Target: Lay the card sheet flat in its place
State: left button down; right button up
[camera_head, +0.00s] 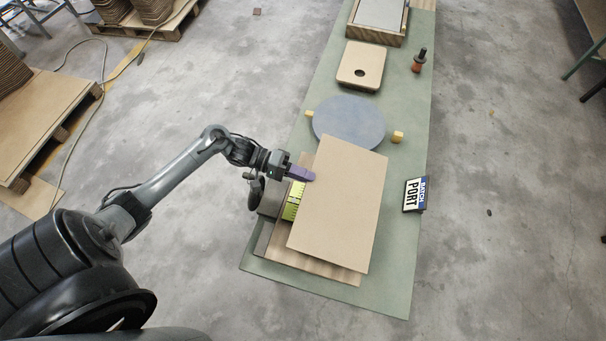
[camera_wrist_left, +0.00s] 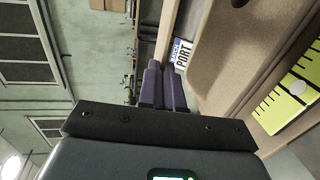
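The tan card sheet (camera_head: 340,205) is a large flat rectangle over the front part of the green mat in the head view, covering much of a wooden board (camera_head: 318,267). My left gripper (camera_head: 303,173) is at the sheet's left edge, its purple fingers closed on that edge. In the left wrist view the fingers (camera_wrist_left: 165,88) are close together, with the sheet (camera_wrist_left: 169,30) seen nearly edge-on as a thin tan strip running from them. The sheet appears raised above the board; the exact gap is unclear. My right gripper is not in view.
A yellow-green marked strip (camera_head: 293,201) lies left of the sheet. A "BATCH PORT" sign (camera_head: 415,195) stands at the mat's right edge.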

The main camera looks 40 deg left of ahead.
pick_arm(q)
jog(key=shift+f+b, duration=1.65)
jog(key=shift+f, duration=2.4)
jog(key=shift+p, duration=0.3)
jog(key=shift+f+b, duration=0.3)
jog(key=shift+f, duration=0.3)
jog(key=c, duration=1.3)
grip_release()
jog(key=shift+c, duration=0.2)
jog(key=shift+a+r, duration=0.1)
jog(key=shift+a, duration=0.05)
